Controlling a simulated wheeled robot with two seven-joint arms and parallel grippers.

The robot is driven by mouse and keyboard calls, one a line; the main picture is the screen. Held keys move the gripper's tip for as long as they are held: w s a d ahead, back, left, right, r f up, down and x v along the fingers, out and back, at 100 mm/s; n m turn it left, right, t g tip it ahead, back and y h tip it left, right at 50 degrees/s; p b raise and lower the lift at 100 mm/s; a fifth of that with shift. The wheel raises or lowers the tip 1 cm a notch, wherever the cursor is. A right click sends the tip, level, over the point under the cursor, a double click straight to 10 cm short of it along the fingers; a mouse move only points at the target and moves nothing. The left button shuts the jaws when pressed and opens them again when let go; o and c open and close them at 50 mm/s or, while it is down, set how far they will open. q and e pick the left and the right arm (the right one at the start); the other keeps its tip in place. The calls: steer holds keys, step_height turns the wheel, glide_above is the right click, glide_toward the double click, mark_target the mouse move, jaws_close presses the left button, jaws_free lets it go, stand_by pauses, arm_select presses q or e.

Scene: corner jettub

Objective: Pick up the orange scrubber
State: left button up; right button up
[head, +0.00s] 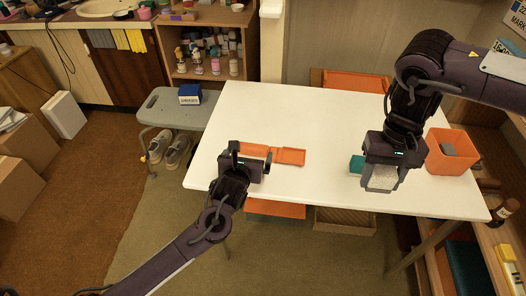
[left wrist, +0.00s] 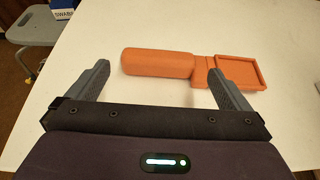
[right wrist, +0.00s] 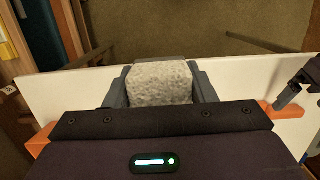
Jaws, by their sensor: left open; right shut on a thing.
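The orange scrubber (head: 288,156) lies flat on the white table, its square, shallow head to the right and its thick handle to the left. It also shows in the left wrist view (left wrist: 158,63). My left gripper (head: 250,158) is open at the handle end, and its body hides part of the handle in the head view. In the left wrist view the handle lies beyond the fingertips, not clearly between them. My right gripper (head: 382,181) is shut on a pale grey, rough block (right wrist: 160,84), held over the right part of the table.
A teal thing (head: 356,165) lies partly hidden behind my right gripper. An orange bin (head: 452,163) with a grey thing inside stands at the table's right end. A blue box (head: 189,94) sits on a grey bench (head: 160,108). The back middle of the white table (head: 290,110) is clear.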

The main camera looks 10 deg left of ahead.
mark_target(253, 145)
arm_select(q)
steer(key=x, duration=0.4)
steer(key=shift+w+f, duration=0.2)
steer(key=shift+w, duration=0.15)
arm_select(e)
steer(key=shift+f, duration=0.15)
arm_select(q)
steer(key=shift+s, duration=0.1)
steer(key=c, duration=0.7)
steer(key=shift+c, duration=0.2)
steer(key=shift+r, duration=0.1)
step_height(253, 145, up, 20)
steer(key=shift+p, duration=0.35)
arm_select(e)
steer(key=shift+r, duration=0.5)
steer(key=shift+r, duration=0.1)
